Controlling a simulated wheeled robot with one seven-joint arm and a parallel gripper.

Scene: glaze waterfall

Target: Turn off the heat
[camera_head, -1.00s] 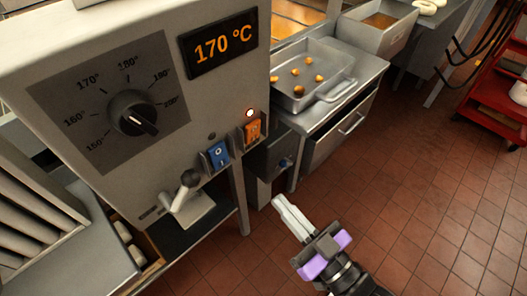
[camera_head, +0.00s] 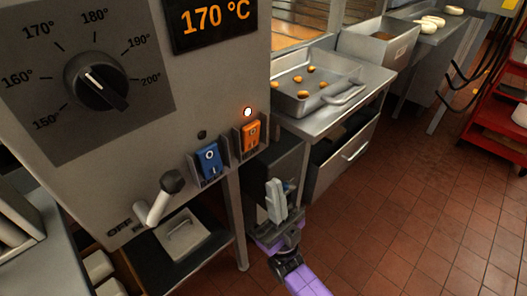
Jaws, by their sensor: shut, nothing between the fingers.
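A grey control panel (camera_head: 190,120) fills the left, with a display (camera_head: 215,18) reading 170 °C. Its black dial knob (camera_head: 95,82) sits in a scale marked from 150° to 200°. Low on the panel are a blue rocker switch (camera_head: 208,162) and, to its right, an orange rocker switch (camera_head: 250,137). A small lamp (camera_head: 248,112) above the orange switch glows. A lever with a black ball (camera_head: 172,181) is at lower left, above partly readable lettering that starts "OFF". My gripper (camera_head: 275,188) is shut and empty, pointing up, below and right of the orange switch, apparently touching nothing.
Right of the panel, a metal tray (camera_head: 318,82) with several small brown pieces stands on a steel counter (camera_head: 375,85) with a drawer below. A red cart (camera_head: 495,115) is at far right. The tiled floor (camera_head: 420,210) between is clear.

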